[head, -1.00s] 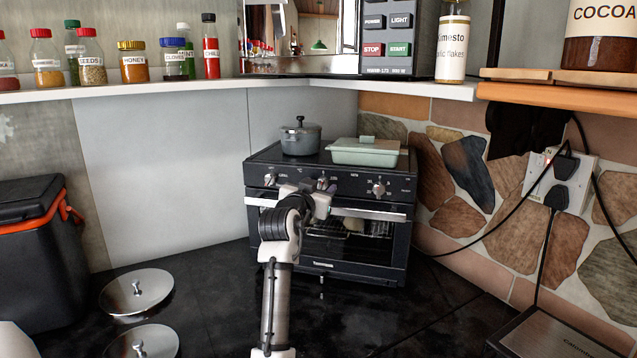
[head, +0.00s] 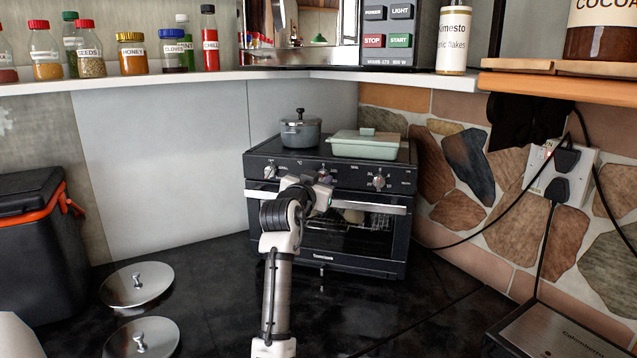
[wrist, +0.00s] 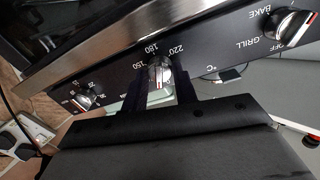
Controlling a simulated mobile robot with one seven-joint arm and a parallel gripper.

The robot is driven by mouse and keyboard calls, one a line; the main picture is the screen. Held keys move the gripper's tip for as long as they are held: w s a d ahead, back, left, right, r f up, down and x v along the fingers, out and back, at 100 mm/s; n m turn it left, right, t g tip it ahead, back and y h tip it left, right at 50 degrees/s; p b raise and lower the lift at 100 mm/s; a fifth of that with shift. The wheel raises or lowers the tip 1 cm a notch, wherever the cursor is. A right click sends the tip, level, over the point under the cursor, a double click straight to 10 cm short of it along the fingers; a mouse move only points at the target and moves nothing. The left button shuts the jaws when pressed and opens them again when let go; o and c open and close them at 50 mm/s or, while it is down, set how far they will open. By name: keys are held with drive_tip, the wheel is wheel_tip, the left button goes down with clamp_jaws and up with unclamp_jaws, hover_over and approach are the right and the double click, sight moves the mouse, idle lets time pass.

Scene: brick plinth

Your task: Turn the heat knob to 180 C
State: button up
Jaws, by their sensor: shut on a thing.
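The heat knob (wrist: 160,72) is the middle one on the black oven's (head: 340,232) front panel. In the wrist view the labels 150, 180 and 220 lie around it, with a °C mark nearby. A red and white line shows on the knob on the side away from these labels; I cannot tell its exact setting. My gripper (wrist: 162,84) is shut on the knob, one dark finger on each side. In the head view my gripper (head: 324,181) is at the middle of the panel and partly hides the knob (head: 325,174).
A mode knob (wrist: 292,22) marked BAKE, GRILL and OFF and a timer knob (wrist: 83,100) flank it. A grey pot (head: 300,131) and a pale green dish (head: 365,145) stand on the oven. Two metal lids (head: 137,284) lie on the dark counter at the left.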

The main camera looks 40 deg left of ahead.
drive_tip(key=m+b, duration=0.3)
drive_tip(key=shift+f+m, duration=0.15)
drive_tip(key=shift+m, duration=0.25)
drive_tip(key=m+b, duration=0.2)
drive_tip(key=m, duration=0.2)
drive_tip(key=shift+g, duration=0.3)
drive_tip(key=m+b, duration=0.1)
drive_tip(key=m, duration=0.2)
drive_tip(key=shift+m+b, duration=0.35)
drive_tip(key=shift+m, duration=0.05)
drive_tip(key=m+b, duration=0.1)
drive_tip(key=m, duration=0.3)
drive_tip(key=shift+d+y, duration=0.1)
drive_tip(key=shift+y, duration=0.2)
drive_tip(key=m, duration=0.3)
drive_tip(key=shift+m+g, duration=0.3)
drive_tip(key=m, duration=0.3)
drive_tip(key=shift+y+b, duration=0.3)
drive_tip(key=shift+y, duration=0.1)
drive_tip(key=m, duration=0.4)
drive_tip(key=shift+m, duration=0.3)
drive_tip(key=shift+w+m+y, duration=0.1)
drive_tip(key=shift+m+y, duration=0.2)
drive_tip(key=shift+m, duration=1.2)
drive_tip(key=shift+d, duration=0.1)
